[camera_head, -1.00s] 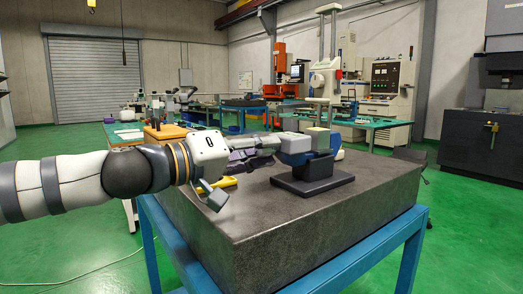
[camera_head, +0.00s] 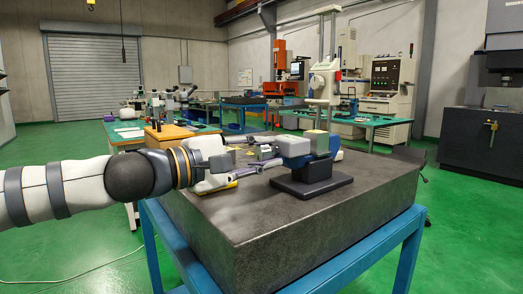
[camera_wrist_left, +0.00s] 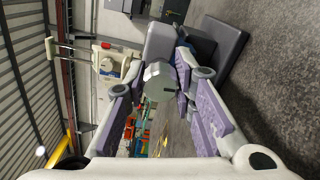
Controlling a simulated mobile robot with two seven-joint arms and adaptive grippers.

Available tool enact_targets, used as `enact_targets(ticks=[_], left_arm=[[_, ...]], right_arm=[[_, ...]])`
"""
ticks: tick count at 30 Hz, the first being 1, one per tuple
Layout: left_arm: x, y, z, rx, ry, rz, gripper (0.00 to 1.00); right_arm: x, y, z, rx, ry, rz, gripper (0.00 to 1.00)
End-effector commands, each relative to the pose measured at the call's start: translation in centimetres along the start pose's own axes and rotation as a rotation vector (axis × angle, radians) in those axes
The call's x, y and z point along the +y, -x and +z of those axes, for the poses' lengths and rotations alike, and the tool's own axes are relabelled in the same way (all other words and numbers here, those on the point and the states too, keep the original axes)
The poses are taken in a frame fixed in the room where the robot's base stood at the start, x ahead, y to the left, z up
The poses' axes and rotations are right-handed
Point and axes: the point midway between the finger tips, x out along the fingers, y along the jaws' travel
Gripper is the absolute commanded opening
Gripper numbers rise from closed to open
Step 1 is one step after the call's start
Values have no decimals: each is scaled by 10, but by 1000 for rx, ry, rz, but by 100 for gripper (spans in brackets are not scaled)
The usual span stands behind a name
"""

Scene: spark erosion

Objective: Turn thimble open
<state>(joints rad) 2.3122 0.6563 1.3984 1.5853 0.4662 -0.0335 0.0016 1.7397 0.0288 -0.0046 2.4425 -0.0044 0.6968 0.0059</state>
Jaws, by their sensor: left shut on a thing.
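The micrometer, with a blue frame (camera_head: 293,147), sits in a dark stand (camera_head: 312,186) on the granite plate. My left gripper (camera_head: 265,153) reaches it from the left, at its thimble end. In the left wrist view the grey cylindrical thimble (camera_wrist_left: 158,82) lies between the purple-padded fingers of my left gripper (camera_wrist_left: 160,65), which are shut on it. The blocky grey part of the micrometer (camera_wrist_left: 163,42) and the dark stand base (camera_wrist_left: 222,55) show beyond it. In the head view the fingers partly hide the thimble. My right gripper is not in view.
The granite plate (camera_head: 270,220) rests on a blue frame table (camera_head: 405,262), with bare surface in front and to the right of the stand. A yellow object (camera_head: 222,186) lies under my left gripper. A wooden box (camera_head: 168,134) stands behind my arm.

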Motion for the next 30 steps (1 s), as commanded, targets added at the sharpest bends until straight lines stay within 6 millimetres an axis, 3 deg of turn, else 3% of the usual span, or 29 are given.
enact_targets(ticks=[30], left_arm=[[3, 0, 2, -2, 961, -1, 0]], right_arm=[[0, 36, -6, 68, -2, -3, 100]])
